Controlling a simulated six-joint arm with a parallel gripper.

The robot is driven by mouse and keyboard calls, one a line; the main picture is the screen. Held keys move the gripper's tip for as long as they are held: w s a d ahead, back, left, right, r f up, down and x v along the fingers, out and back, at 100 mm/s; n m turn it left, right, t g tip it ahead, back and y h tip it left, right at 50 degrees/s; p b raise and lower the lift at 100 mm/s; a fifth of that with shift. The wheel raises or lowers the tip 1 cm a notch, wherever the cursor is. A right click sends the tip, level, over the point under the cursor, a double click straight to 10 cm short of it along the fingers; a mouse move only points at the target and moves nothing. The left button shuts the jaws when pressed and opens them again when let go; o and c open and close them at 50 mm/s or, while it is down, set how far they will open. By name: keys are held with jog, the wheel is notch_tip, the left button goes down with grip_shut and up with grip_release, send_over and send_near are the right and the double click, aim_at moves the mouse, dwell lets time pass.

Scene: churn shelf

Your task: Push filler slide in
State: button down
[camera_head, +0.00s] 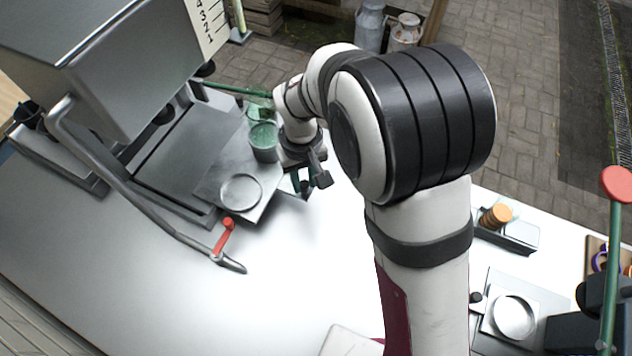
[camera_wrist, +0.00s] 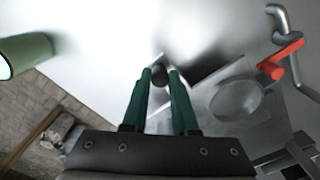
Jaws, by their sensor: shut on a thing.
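The filler slide (camera_head: 222,185) is a flat metal plate with a round recess, sticking out from under the filler machine at the left of the head view. It also shows in the wrist view (camera_wrist: 200,98), right of my fingers. My gripper (camera_head: 300,185) is at the slide's right end, pointing down. In the wrist view its two green fingers (camera_wrist: 160,76) are shut on a small dark knob (camera_wrist: 159,74) by the slide. The knob's join to the slide is not clear. The recess looks empty.
A red-handled lever (camera_head: 224,236) on a bent metal bar stands in front of the slide. A green cup (camera_head: 263,140) is behind the slide, close to my wrist.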

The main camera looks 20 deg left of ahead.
send_near(258, 172)
notch_tip(258, 172, down, 5)
jog(key=shift+f, duration=0.15)
jog(key=c, duration=0.7)
grip_release()
notch_tip(258, 172, up, 16)
jog(key=shift+f, duration=0.1)
